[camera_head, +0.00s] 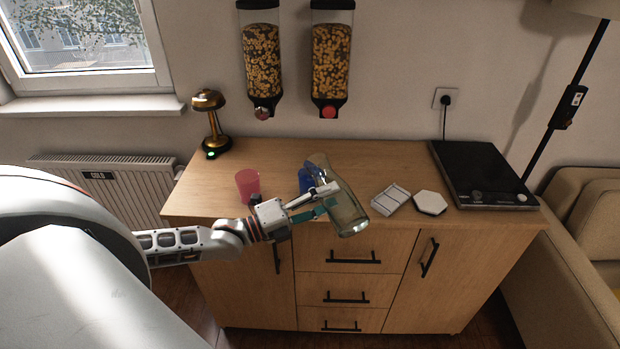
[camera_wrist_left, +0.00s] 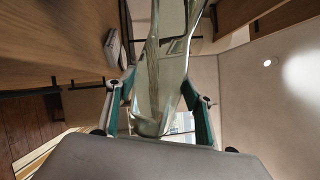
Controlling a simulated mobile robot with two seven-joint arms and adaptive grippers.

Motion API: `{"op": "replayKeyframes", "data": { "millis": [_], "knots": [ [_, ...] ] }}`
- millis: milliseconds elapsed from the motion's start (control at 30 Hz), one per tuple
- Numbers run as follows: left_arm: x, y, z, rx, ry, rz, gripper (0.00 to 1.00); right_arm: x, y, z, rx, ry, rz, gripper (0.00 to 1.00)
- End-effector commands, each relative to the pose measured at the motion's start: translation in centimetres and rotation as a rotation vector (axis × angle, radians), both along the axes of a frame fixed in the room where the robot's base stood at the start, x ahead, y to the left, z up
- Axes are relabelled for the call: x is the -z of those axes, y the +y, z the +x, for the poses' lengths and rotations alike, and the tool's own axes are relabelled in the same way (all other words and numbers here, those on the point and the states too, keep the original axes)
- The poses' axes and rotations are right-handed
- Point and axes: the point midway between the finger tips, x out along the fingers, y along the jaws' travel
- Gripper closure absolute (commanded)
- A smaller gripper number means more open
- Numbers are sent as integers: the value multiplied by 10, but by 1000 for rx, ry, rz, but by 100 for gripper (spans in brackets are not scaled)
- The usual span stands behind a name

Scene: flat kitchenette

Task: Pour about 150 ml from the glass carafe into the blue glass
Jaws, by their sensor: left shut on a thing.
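The glass carafe (camera_head: 346,207) is held tilted above the front part of the wooden counter, its narrower end up and left and its thick base down and right. My left gripper (camera_head: 328,199) is shut on the carafe's side. The left wrist view shows the carafe (camera_wrist_left: 166,70) between both fingers of the gripper (camera_wrist_left: 160,105). The blue glass (camera_head: 306,180) stands on the counter behind the carafe and gripper, partly hidden by them. I cannot tell whether liquid is running or how much is in either vessel. My right gripper is not in view.
A pink glass (camera_head: 247,184) stands left of the blue glass, close behind my left wrist. A white divided tray (camera_head: 390,198), a white hexagonal coaster (camera_head: 430,203) and a black hob (camera_head: 481,167) lie to the right. A brass lamp (camera_head: 211,120) stands at the back left. Two cereal dispensers (camera_head: 262,60) hang above.

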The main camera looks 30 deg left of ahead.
Motion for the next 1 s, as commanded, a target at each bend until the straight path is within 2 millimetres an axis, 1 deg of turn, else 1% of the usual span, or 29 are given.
{"op": "replayKeyframes", "data": {
  "millis": [33,133,267,400,500,667,1000],
  "knots": [
    [5,-2,0,2,-20,20,97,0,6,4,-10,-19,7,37],
    [13,-3,-1,-1,-52,77,97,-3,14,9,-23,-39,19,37],
    [20,-1,-1,-2,-92,143,97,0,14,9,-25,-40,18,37],
    [20,-1,0,-2,-102,160,97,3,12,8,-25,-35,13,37],
    [24,0,0,-3,-114,182,97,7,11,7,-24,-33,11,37],
    [21,1,1,-2,-136,218,97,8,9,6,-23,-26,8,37],
    [21,1,1,-2,-135,216,97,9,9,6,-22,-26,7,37]
  ]
}}
